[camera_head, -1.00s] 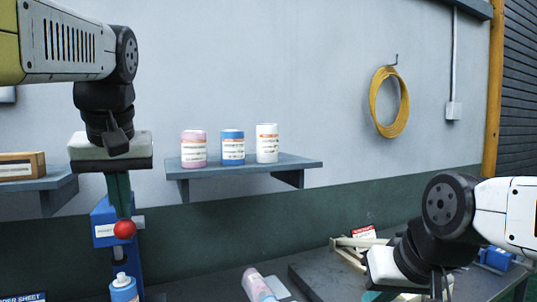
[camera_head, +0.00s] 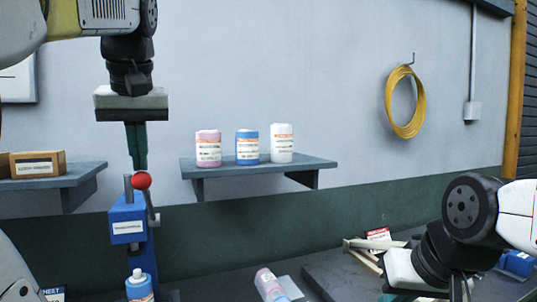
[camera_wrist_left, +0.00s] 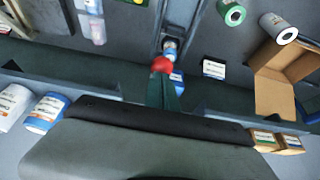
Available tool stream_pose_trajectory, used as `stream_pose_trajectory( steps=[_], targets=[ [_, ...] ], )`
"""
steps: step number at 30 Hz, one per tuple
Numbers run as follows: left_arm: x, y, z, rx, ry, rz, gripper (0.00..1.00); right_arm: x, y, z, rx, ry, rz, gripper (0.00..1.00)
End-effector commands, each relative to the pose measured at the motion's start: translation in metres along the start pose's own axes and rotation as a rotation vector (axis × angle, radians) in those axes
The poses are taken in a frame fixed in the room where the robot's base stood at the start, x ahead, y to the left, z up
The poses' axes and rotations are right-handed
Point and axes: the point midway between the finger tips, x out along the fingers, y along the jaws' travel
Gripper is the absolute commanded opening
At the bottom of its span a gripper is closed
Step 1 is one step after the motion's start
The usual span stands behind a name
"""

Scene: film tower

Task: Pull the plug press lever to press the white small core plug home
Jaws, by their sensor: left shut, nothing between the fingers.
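The blue plug press (camera_head: 128,228) stands at the lower left of the head view, with a white label on its front. Its lever ends in a red ball knob (camera_head: 142,180), now raised to the top of the press. My left gripper (camera_head: 139,166) points down, shut and empty, with its tips at the knob; I cannot tell whether they touch. The knob also shows in the left wrist view (camera_wrist_left: 162,65). A blue-labelled bottle with a white top (camera_head: 139,287) is below the press; I cannot tell whether that top is the plug. My right gripper (camera_head: 458,292) is cut by the bottom edge.
A wall shelf (camera_head: 310,163) to the right holds pink, blue and white cans. Another shelf (camera_head: 75,178) with boxes is at the left. A pink bottle (camera_head: 268,284) lies on the bench. The wrist view shows an open cardboard box (camera_wrist_left: 275,97).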

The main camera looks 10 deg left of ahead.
Motion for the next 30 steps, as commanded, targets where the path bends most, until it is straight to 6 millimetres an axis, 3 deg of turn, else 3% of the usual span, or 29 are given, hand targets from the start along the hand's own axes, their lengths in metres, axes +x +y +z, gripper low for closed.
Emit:
stream_pose_trajectory(
  steps=[10, 21, 30],
  targets=[
    [-0.002, 0.0, -0.004, 0.0, -0.001, 0.0, 0.0, 0.0, 0.0, 0.0, 0.0, 0.0, 0.0, 0.0],
    [-0.021, 0.0, -0.047, 0.0, 0.0, 0.0, 0.0, 0.0, 0.0, 0.0, 0.0, 0.0, 0.0, 0.0],
    [-0.022, 0.0, -0.049, 0.0, 0.0, 0.0, 0.0, 0.0, 0.0, 0.0, 0.0, 0.0, 0.0, 0.0]
  ],
)
